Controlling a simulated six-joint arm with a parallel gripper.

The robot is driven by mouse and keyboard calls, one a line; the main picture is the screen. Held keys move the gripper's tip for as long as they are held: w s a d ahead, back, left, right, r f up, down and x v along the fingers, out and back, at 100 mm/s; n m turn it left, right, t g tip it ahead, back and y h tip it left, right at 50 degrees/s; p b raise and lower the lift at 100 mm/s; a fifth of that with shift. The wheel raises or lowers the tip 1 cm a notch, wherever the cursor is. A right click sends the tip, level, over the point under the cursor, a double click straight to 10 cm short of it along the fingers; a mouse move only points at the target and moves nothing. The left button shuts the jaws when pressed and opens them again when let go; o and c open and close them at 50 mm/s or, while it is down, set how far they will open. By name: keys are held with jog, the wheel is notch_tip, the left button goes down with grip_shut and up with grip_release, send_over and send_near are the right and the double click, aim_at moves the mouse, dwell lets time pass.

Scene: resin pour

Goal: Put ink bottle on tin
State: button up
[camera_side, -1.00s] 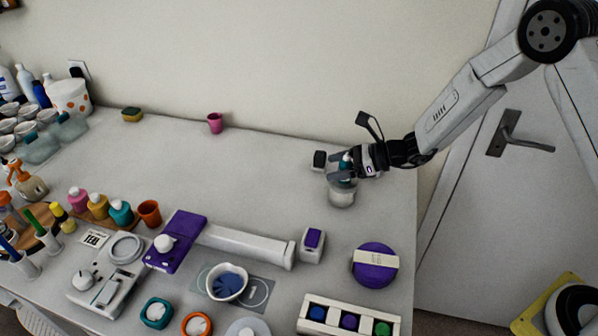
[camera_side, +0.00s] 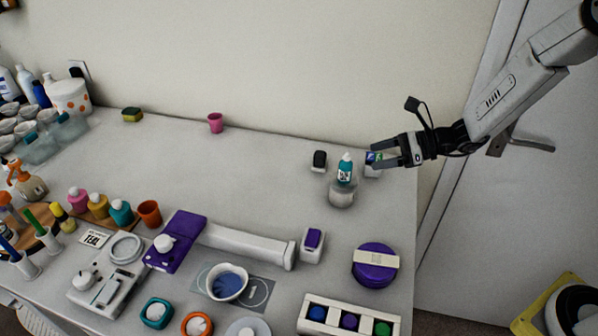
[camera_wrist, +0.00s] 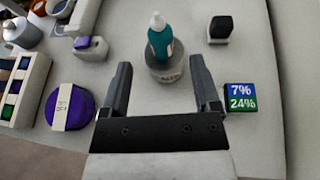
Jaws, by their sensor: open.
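The teal ink bottle (camera_side: 345,171) with a white tip stands upright on top of the grey tin (camera_side: 341,195). In the wrist view the ink bottle (camera_wrist: 160,38) and the tin (camera_wrist: 165,72) show just beyond my fingertips. My gripper (camera_side: 374,156) is open and empty, to the right of the bottle and apart from it. In the wrist view my gripper's fingers (camera_wrist: 158,68) are spread wide with nothing held between them.
A small display reading 7% and 24% (camera_wrist: 241,97) stands beside my right finger in the wrist view. A black-topped block (camera_side: 319,161) is left of the bottle. A purple round item (camera_side: 375,268) lies nearer the front. The table's middle is clear.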

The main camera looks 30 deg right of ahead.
jog(key=shift+v, duration=1.05)
jog(key=shift+s+a, duration=0.1)
jog(key=s+a+f+n+g+h, duration=0.25)
jog(key=s+n+g, duration=0.35)
jog(key=s+n, duration=0.35)
jog(key=s+d+n+h, duration=0.2)
jog(key=s+n+h, duration=0.1)
jog(key=n, duration=0.5)
jog(key=s+d+r+n+h, duration=0.1)
jog(key=s+d+n+h, duration=0.1)
jog(key=n+h, duration=0.3)
jog(key=s+n, duration=0.1)
jog(key=n, duration=0.1)
jog(key=shift+s+r+n+t, duration=0.25)
jog(key=shift+s+n+t, duration=0.1)
jog(key=shift+s+t, duration=0.05)
